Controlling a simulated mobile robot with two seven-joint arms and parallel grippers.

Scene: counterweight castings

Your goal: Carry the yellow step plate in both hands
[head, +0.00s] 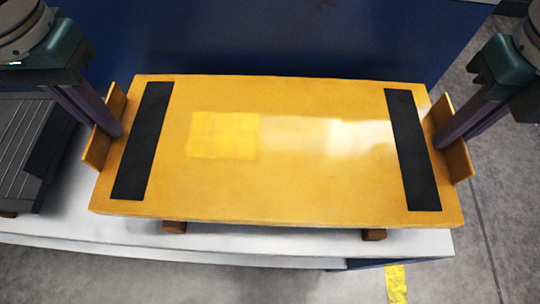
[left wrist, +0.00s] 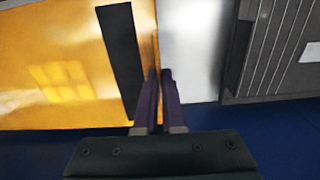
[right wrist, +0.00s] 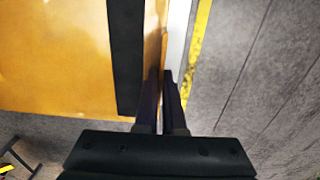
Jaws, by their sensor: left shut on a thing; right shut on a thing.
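The yellow step plate (head: 275,180) is a wide flat board with a black strip near each end and an upright yellow flange at each end. It is over a white-topped bench, with small brown blocks (head: 174,227) showing under its front edge. My left gripper (head: 112,128) is shut on the left flange; in the left wrist view its fingers (left wrist: 159,85) straddle the plate's end. My right gripper (head: 442,138) is shut on the right flange, and its fingers (right wrist: 160,85) show likewise in the right wrist view. I cannot tell whether the plate touches the blocks.
The white bench top (head: 60,228) shows in front and to the left. A dark grey ribbed object (head: 35,145) stands on it left of the plate. A blue panel (head: 270,40) rises behind. Grey floor with a yellow marking (head: 397,284) lies in front and right.

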